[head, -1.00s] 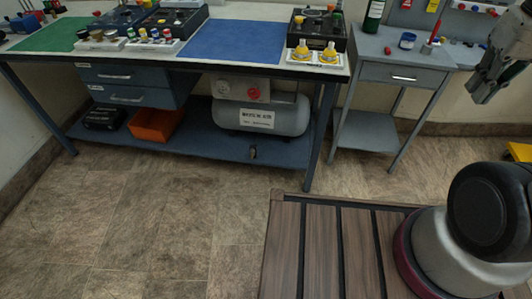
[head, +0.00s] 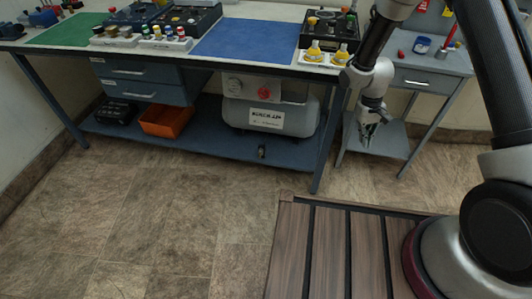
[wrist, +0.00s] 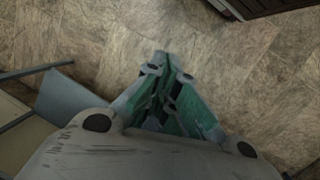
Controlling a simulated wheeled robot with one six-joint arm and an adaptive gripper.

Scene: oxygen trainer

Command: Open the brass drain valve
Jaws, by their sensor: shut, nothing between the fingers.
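The grey compressor tank (head: 230,113) with a white label (head: 267,119) sits on the blue lower shelf of the workbench. A small dark fitting (head: 262,152) shows below the tank at the shelf's front edge. It seems to be the drain valve, but it is too small to tell its brass colour or handle position. My gripper (head: 366,141) hangs to the right of the bench, in front of the grey side table and well apart from the fitting. In the wrist view my gripper (wrist: 170,66) has its fingertips together, with only floor beyond. The valve is not in the wrist view.
A bench leg (head: 325,140) stands between my gripper and the tank. The grey side table (head: 432,62) is behind my arm. An orange bin (head: 167,121) is on the lower shelf at left. The floor (head: 180,220) before the bench is clear.

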